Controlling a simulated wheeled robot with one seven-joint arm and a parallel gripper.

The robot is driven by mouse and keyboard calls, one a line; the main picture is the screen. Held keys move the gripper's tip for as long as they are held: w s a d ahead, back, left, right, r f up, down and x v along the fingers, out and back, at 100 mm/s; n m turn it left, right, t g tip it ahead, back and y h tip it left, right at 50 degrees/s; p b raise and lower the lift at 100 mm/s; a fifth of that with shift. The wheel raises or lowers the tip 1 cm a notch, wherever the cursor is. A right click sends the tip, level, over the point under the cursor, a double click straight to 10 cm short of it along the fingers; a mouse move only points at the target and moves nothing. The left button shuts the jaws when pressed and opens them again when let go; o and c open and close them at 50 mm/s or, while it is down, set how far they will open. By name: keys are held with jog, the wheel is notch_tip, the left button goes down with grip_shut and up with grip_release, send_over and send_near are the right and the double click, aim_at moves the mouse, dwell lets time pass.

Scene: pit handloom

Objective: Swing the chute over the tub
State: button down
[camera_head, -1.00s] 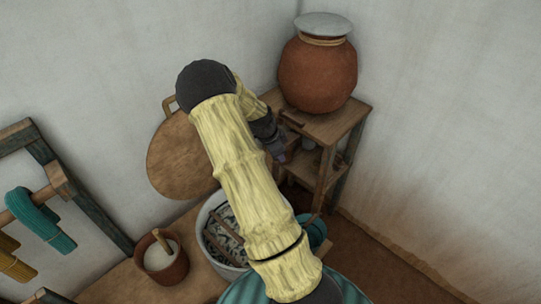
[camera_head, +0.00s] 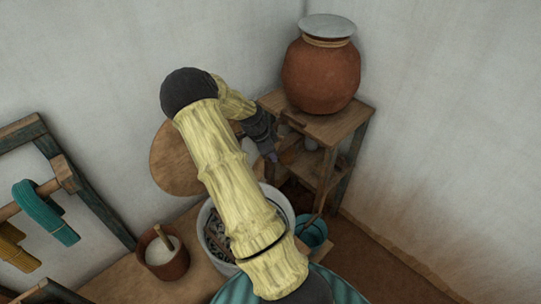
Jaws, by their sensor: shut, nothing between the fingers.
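The tub (camera_head: 206,238) is a pale round vessel with dark pieces and sticks in it, on the low wooden bench; my arm covers its middle and right. I cannot single out the chute for certain. A small dark wooden piece (camera_head: 292,118) lies at the left front edge of the stand's top, under the clay pot, and may be part of it. My gripper (camera_head: 272,157) is small and dark, beside the stand's left side, beyond the tub. It is shut and empty. Whether it touches the stand or anything there cannot be told.
A big clay pot (camera_head: 322,78) with a grey lid stands on the wooden stand (camera_head: 345,125). A teal bucket (camera_head: 316,228) is right of the tub. A brown pot (camera_head: 163,262) with a stick is left. A round wooden board (camera_head: 172,165) leans on the wall.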

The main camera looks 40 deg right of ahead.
notch_tip(320, 180, up, 10)
jog(key=b, duration=0.1)
jog(key=shift+d+b, duration=0.2)
jog(key=shift+b, duration=0.1)
dwell(0.6)
jog(key=shift+s, duration=0.1)
jog(key=s+a+r+n+t+y, duration=0.1)
jog(key=s+a+n, duration=0.3)
jog(key=a+n, duration=0.3)
jog(key=s+a+n+t+y, duration=0.1)
jog(key=s+a+n, duration=0.4)
jog(key=a+n, duration=0.3)
jog(key=s+a+r+n+t+y, duration=0.1)
jog(key=s+a+n, duration=0.3)
jog(key=a, duration=1)
jog(key=n+t, duration=0.1)
jog(key=n, duration=0.2)
jog(key=shift+s+r+n+y, duration=0.3)
jog(key=shift+s+n, duration=0.1)
